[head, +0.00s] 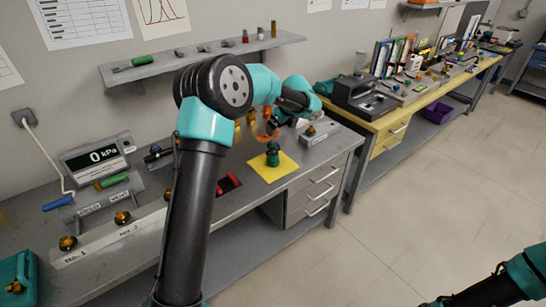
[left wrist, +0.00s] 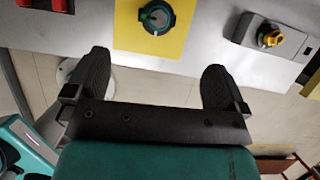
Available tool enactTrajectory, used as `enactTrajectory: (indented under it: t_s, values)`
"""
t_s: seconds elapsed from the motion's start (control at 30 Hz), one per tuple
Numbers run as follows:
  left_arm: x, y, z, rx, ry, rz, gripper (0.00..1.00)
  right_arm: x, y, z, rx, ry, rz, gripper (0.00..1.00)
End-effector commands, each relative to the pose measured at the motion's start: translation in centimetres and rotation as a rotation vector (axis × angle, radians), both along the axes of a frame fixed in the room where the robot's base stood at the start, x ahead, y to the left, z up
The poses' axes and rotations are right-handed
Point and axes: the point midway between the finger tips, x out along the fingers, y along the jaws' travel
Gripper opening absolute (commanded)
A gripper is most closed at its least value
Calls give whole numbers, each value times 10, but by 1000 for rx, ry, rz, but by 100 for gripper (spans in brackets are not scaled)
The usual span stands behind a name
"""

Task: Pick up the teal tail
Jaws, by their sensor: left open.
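The teal tail (head: 273,155) is a small dark teal part standing on a yellow sheet (head: 288,172) on the steel bench. In the left wrist view the teal tail (left wrist: 157,17) is seen from above at the top edge, with the yellow sheet (left wrist: 130,38) around it. My left gripper (left wrist: 155,78) is open and empty, its two dark fingers spread wide. The tail lies beyond the fingertips, roughly centred between them, and is not touched. In the head view the left fingers are hard to make out behind the wrist. My right arm shows only at the bottom right corner; its fingers are unclear.
A grey block with a brass fitting (left wrist: 269,37) stands right of the sheet. Red parts (head: 228,183) lie left of it. A pressure display (head: 98,158) and a rail with brass fittings (head: 110,238) are further left. A yellow-topped bench (head: 400,115) stands to the right.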

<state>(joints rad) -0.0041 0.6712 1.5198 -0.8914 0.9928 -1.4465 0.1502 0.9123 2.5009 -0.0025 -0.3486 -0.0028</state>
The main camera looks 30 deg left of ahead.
Motion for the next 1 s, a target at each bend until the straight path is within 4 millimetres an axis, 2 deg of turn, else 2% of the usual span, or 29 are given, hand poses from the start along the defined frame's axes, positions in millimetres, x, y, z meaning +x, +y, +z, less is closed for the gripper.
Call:
enactTrajectory:
  t_s: [0.3, 0.43, 1.0]
  values:
    - [7, 20, -53, 0, 3, 0, 100, 0, 0, 0, 0, 0, 0, 100]
    - [9, 26, -69, -1, 1, 3, 100, 0, 0, 0, 0, 0, 0, 100]
    - [11, 30, -83, -1, 1, 0, 100, 0, 0, 0, 0, 0, 0, 100]
